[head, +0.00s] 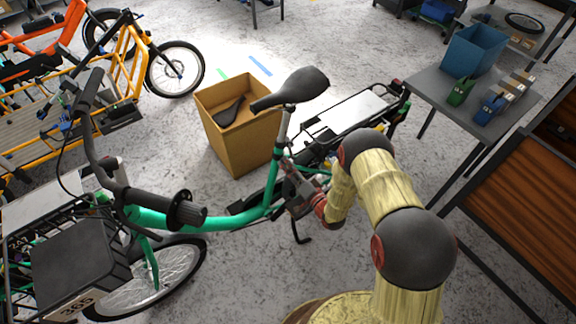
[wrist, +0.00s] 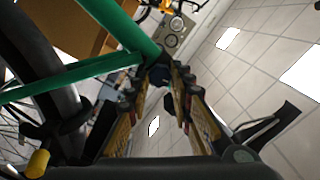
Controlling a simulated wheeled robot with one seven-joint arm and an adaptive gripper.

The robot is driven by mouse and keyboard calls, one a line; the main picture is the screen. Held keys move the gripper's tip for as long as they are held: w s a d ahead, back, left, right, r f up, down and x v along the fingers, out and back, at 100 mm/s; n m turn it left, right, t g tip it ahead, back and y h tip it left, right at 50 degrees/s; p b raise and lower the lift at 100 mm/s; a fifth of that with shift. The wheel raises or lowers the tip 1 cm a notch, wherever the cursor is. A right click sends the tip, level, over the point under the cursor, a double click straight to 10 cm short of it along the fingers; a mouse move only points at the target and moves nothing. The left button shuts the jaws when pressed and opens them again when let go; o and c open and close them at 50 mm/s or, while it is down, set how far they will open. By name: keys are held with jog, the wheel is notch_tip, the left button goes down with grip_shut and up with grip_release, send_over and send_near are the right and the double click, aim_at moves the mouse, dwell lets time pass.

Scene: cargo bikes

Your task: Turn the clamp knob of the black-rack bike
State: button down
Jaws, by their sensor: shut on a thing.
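The green bike (head: 236,216) with a black rear rack (head: 318,142) stands across the middle of the head view, its black saddle (head: 292,88) on top. My gripper (head: 284,168) reaches in from the right and is at the seat tube, below the saddle. In the wrist view, my gripper's fingers (wrist: 166,78) close around a small dark-blue part, the clamp knob (wrist: 158,75), beside the green tubes (wrist: 122,28). The fingers cover much of the knob, and its turn angle cannot be told. In the head view my gripper hides the knob.
A cardboard box (head: 238,148) with a saddle inside stands behind the green bike. Orange and yellow bikes (head: 120,62) are at upper left. A grey table (head: 450,98) with a blue bin (head: 474,50) is at right. A black front box (head: 82,262) is at lower left.

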jog(key=c, duration=1.6)
grip_release()
jog(key=shift+s+d, duration=0.1)
jog(key=v, duration=1.1)
jog(key=shift+s+d, duration=0.25)
jog(key=shift+s, duration=0.05)
